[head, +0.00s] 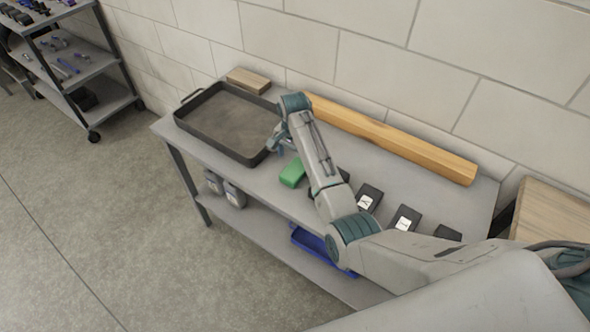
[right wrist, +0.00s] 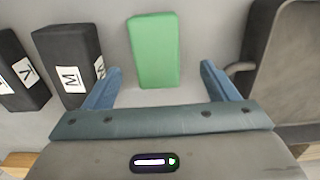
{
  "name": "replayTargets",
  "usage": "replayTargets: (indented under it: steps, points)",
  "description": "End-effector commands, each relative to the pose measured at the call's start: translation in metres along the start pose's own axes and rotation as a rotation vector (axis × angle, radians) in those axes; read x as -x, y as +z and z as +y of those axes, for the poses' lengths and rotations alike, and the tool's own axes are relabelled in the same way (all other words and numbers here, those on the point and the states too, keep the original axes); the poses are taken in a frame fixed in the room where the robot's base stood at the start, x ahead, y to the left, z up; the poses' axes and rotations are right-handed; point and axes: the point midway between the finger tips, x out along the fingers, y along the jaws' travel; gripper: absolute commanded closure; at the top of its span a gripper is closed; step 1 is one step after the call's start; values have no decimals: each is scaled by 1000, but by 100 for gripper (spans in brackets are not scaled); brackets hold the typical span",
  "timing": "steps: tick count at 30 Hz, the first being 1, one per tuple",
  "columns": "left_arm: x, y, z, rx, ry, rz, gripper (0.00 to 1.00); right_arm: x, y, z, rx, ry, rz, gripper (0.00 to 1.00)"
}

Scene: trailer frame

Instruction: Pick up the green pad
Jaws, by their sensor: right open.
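The green pad (head: 292,172) lies on the grey table, near its front edge, between the dark tray and a row of black blocks. In the right wrist view the green pad (right wrist: 154,50) lies ahead of my right gripper (right wrist: 160,82), roughly between the lines of its two blue fingers. My right gripper (head: 281,140) is open and empty, with its fingers apart from the pad. In the head view it is over the table beside the tray, behind the pad. My left gripper is not in view.
A dark tray (head: 225,90) stands left of the pad; its handle and wall are close to a finger in the wrist view. Black labelled blocks (head: 369,197) stand to the right. A long wooden beam (head: 400,140) lies along the wall. A blue tray (head: 310,243) sits on the lower shelf.

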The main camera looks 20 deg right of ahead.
Motion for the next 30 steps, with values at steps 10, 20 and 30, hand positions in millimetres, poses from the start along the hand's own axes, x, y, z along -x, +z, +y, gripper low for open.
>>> replayTargets:
  steps: [10,20,30]
  points:
    - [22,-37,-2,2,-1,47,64,-41,4,7,0,3,-2,20]
    - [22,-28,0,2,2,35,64,-54,4,7,0,-1,1,20]
    - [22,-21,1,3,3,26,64,-54,4,7,0,-1,1,68]
